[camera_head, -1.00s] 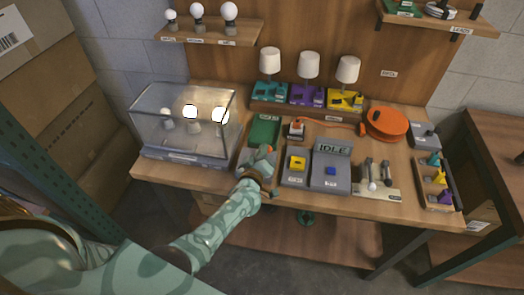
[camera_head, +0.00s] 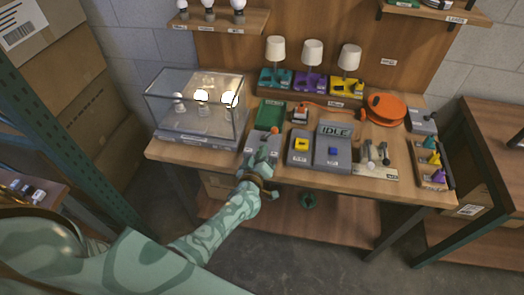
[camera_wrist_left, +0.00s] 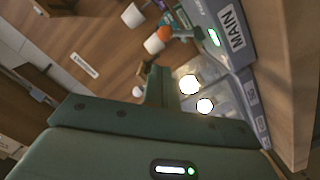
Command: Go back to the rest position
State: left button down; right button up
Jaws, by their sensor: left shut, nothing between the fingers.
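My left gripper (camera_head: 264,157) is shut and empty. In the head view its arm comes in from the lower left, and the gripper is over the front edge of the workbench (camera_head: 210,163). It is in front of the grey box with the orange-red switch (camera_head: 274,130) and partly covers that box. In the left wrist view the gripper fingers (camera_wrist_left: 158,88) show close together, with a grey box labelled MAIN (camera_wrist_left: 232,28) and its lit green lamp beside them. My right gripper is not in view.
A glass case (camera_head: 200,105) with lit bulbs stands at the bench's left. A grey box reading IDLE (camera_head: 333,150) and an orange cable reel (camera_head: 384,108) are to the right. Lamps with white shades (camera_head: 313,53) stand behind. Free space lies in front of the bench.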

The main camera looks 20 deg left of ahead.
pick_arm(q)
jog(key=shift+s, duration=0.1)
jog(key=s+d+f+m+g+h+b, duration=0.2)
jog(key=s+f+m+g, duration=0.3)
jog(key=s+f, duration=0.65)
jog(key=s+d+f+m+g+h+b, duration=0.15)
jog(key=s+f+m+g, duration=0.5)
jog(key=f, duration=0.85)
jog(key=s+a+f+g+b, duration=0.1)
jog(key=s+f, duration=0.3)
jog(key=s, duration=0.7)
jog(key=s+a+f+m+g+b, duration=0.1)
jog(key=s+f, duration=0.4)
jog(key=s, duration=0.6)
jog(key=s+a+f+m+g+b, duration=0.1)
jog(key=s+a+f+g+b, duration=0.1)
jog(key=s, duration=0.9)
notch_tip(320, 180, down, 3)
jog(key=shift+s+a+f+g+b, duration=0.1)
jog(key=shift+s+a+g+b, duration=0.3)
jog(key=shift+b, duration=0.7)
jog(key=shift+w+y, duration=0.1)
jog(key=shift+y, duration=0.15)
